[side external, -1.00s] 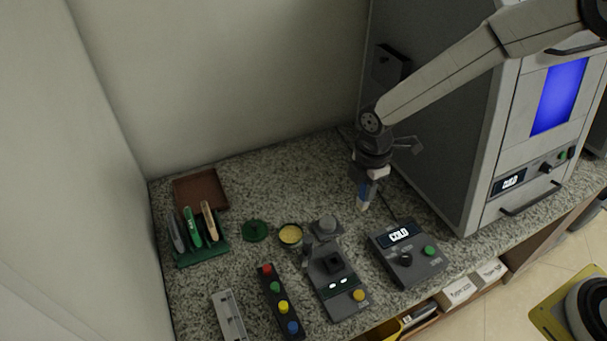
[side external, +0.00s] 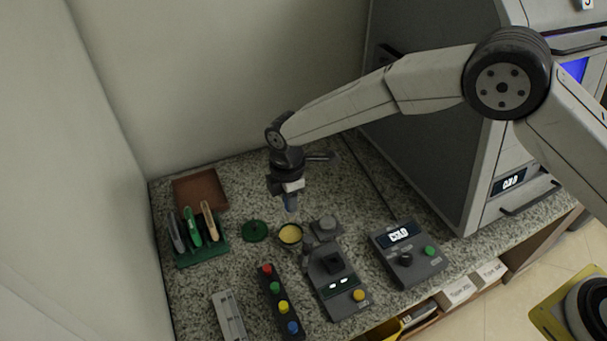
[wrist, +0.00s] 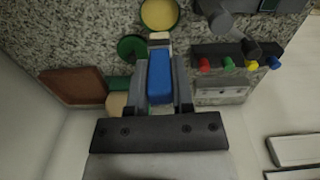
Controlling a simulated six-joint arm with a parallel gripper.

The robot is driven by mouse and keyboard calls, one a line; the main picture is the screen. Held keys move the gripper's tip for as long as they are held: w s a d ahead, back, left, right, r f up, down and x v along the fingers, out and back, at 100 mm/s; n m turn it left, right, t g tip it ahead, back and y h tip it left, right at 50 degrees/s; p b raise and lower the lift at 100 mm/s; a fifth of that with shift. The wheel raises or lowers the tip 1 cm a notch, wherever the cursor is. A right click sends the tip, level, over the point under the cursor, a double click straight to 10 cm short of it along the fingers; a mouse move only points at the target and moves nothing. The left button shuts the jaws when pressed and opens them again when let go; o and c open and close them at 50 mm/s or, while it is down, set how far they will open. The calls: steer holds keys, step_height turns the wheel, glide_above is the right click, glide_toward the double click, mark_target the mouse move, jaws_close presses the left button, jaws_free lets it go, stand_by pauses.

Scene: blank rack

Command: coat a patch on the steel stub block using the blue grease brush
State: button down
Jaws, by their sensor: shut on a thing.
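My gripper (side external: 290,188) is shut on the blue grease brush (wrist: 159,76). The brush points down, with its pale bristle end (wrist: 160,38) past the fingertips in the wrist view. The brush tip is above and behind an open pot of yellow grease (side external: 290,234); the pot also shows in the wrist view (wrist: 160,13), just beyond the bristles. They look apart. A grey round stub on a square base (side external: 326,225), which looks like the steel stub block, stands right of the pot.
A green lid (side external: 254,231) lies left of the pot. A green rack (side external: 203,255) holds several handled tools, with a brown tray (side external: 200,190) behind. In front are a button strip (side external: 279,300) and a dark fixture (side external: 336,284). A control box (side external: 408,254) reading COLD stands right.

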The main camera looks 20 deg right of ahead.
mark_target(290, 220)
steer(key=shift+f, duration=0.25)
steer(key=shift+f, duration=2.75)
steer(key=shift+f, duration=0.65)
stand_by(0.9)
steer(key=shift+r, duration=0.1)
steer(key=shift+r, duration=3.5)
steer(key=shift+d, duration=0.1)
steer(key=s+d+r+m, duration=0.2)
steer(key=d+m, duration=0.4)
steer(key=d, duration=0.3)
steer(key=s+d+r+m, duration=0.3)
steer(key=d+m, duration=0.3)
steer(key=d, duration=0.4)
steer(key=s+d+r+m, duration=0.2)
steer(key=s+d+m, duration=0.2)
steer(key=d, duration=0.5)
steer(key=m, duration=0.2)
steer(key=shift+d+r+m, duration=0.25)
steer(key=shift+d+m, duration=0.05)
steer(key=shift+d, duration=0.05)
